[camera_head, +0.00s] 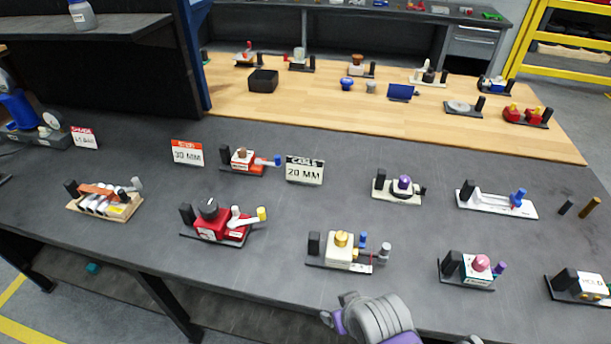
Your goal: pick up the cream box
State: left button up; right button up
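A cream box (338,255) with a gold knob on top sits on a black base plate near the front edge of the dark table, at the middle right. A black post stands at its left and small blue and grey-topped posts at its right. A similar pale box (477,272) with a pink knob stands further right. A grey and purple part of my own arm shows at the bottom edge, just in front of the gold-knobbed box and apart from it. No gripper fingertips can be made out in view.
A red unit (220,224) stands to the left, and a white-roller unit (104,202) further left. Label signs (187,153) and (304,171) stand behind. A white unit (590,286) is at the right edge. Bare table lies between the units.

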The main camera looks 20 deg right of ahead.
aim_at(322, 253)
jog(key=z, duration=1.5)
jog(key=k+l+u, duration=0.2)
jog(key=u, duration=0.25)
